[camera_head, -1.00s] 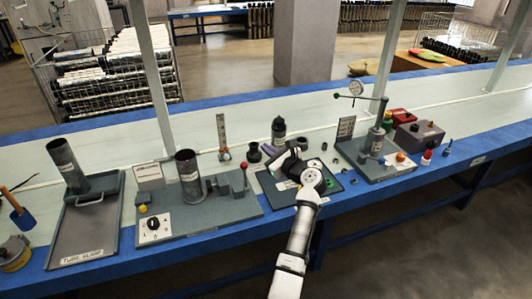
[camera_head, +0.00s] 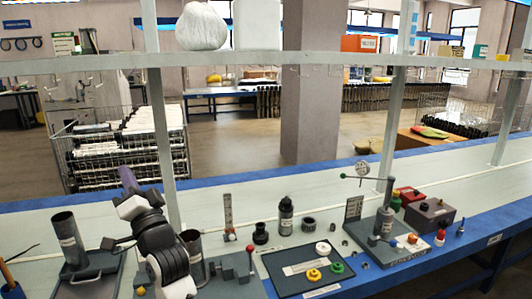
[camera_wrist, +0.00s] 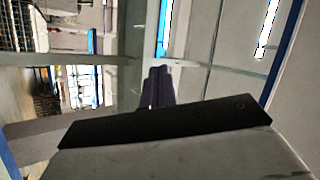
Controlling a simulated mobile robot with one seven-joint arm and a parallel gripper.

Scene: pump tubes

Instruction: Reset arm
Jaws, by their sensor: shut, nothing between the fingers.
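My gripper (camera_head: 127,178) is raised above the left part of the bench, and its purple-grey fingers point up. In the wrist view the fingers (camera_wrist: 158,88) are together with nothing between them. My arm stands in front of the left test fixture and partly hides its dark upright tube (camera_head: 194,252). The gripper is apart from the objects on the bench.
A grey tray with a tube (camera_head: 68,238) is at left. A dark mat (camera_head: 290,270) holds yellow, green and white caps. A dark bottle (camera_head: 286,216) stands behind it. A gauge fixture (camera_head: 382,238) is at right. A shelf (camera_head: 290,62) crosses above.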

